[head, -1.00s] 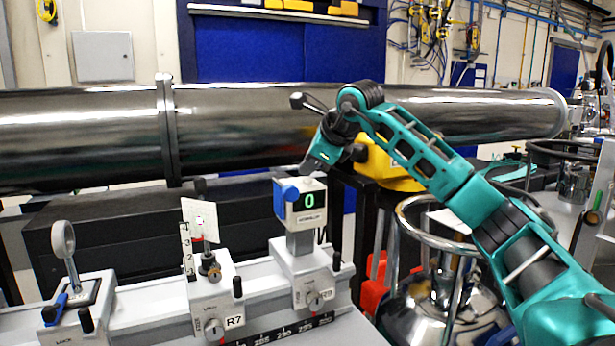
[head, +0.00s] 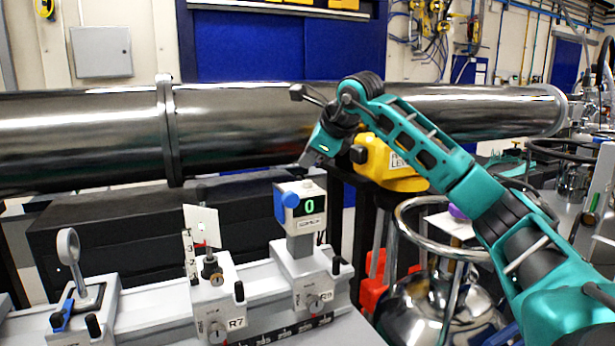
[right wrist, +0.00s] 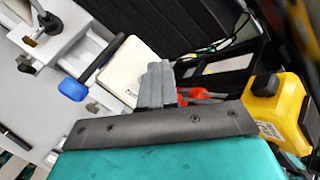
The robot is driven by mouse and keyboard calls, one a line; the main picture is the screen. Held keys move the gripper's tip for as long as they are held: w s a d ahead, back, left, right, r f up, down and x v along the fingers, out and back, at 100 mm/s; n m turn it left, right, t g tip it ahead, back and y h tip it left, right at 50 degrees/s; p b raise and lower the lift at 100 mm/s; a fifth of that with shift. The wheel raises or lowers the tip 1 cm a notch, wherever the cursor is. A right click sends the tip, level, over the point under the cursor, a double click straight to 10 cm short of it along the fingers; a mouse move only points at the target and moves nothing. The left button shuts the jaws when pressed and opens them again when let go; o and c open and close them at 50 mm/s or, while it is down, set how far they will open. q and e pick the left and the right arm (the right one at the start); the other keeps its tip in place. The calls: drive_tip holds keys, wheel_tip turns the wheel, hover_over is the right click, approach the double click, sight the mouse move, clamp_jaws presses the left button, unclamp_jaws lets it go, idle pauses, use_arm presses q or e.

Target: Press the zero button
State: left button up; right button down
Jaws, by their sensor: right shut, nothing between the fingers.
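A small white meter box (head: 304,206) stands on a post on the rail, with a green 0 on its dark display (head: 309,205). I cannot make out a separate zero button. My right gripper (head: 306,162) is shut and empty, pointing down just above the box's top, with a small gap. In the right wrist view, the shut grey fingers (right wrist: 155,84) are beside the white box (right wrist: 121,74) in the picture, and the blue part (right wrist: 73,90) shows left of it. My left gripper is out of view.
Other rail carriers hold a white card (head: 202,226) and a ring-shaped lens mount (head: 69,247). A large metal pipe (head: 240,130) runs behind. A yellow device (head: 385,168) is right of the gripper, above a steel vessel (head: 430,308) with a ring handle.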

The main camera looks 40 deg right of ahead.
sight(310, 182)
wheel_tip(310, 182, up, 2)
drive_tip(key=shift+r+p, duration=0.1)
drive_tip(key=shift+p, duration=0.45)
drive_tip(key=shift+r+p, duration=0.35)
drive_tip(key=shift+r, duration=0.5)
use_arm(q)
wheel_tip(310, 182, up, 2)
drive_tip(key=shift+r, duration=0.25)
